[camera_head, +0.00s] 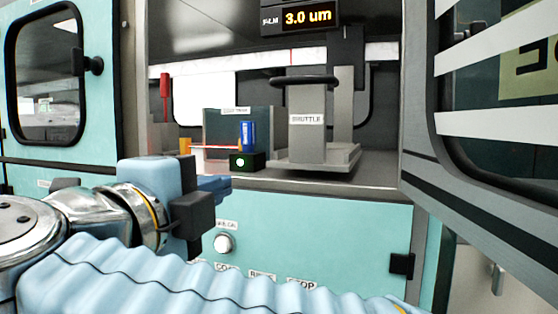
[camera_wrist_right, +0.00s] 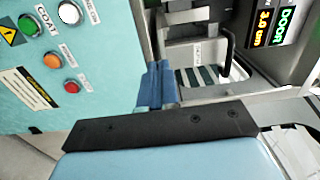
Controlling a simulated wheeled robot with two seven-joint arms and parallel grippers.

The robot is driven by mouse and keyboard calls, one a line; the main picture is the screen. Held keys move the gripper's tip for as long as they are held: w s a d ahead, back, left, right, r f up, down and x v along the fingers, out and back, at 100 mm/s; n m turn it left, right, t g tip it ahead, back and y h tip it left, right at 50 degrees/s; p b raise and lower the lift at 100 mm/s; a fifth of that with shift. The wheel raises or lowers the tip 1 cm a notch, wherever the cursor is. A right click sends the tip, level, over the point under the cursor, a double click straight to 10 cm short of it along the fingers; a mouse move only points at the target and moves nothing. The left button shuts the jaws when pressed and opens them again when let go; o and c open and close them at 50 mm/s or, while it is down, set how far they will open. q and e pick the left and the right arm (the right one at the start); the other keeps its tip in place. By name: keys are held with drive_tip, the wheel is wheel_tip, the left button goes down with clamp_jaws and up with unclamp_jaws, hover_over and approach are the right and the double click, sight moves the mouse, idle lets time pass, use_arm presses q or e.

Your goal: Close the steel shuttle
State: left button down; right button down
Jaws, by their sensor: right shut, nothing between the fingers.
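The steel shuttle (camera_head: 307,140) is a grey upright block labelled SHUTTLE, with a black bar handle (camera_head: 305,80) on top. It stands on a flat grey base inside the open bay in the head view. In the right wrist view the black handle (camera_wrist_right: 228,52) shows at the upper right. My right gripper (camera_head: 218,186) is shut and empty, in front of and left of the shuttle, near the bay's front edge and apart from the shuttle. Its blue fingers (camera_wrist_right: 158,85) lie together in the right wrist view. My left gripper is not in view.
A black box (camera_head: 247,161) with a green light and a blue cylinder (camera_head: 248,136) stand left of the shuttle. An open door (camera_head: 470,180) stands at the right. A display (camera_head: 300,18) reads 3.0 um. Buttons (camera_wrist_right: 52,61) are on the teal front panel.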

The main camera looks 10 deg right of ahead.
approach(275, 165)
drive_tip(key=p+x, duration=0.1)
drive_tip(key=x, duration=0.6)
drive_tip(key=shift+a, duration=0.1)
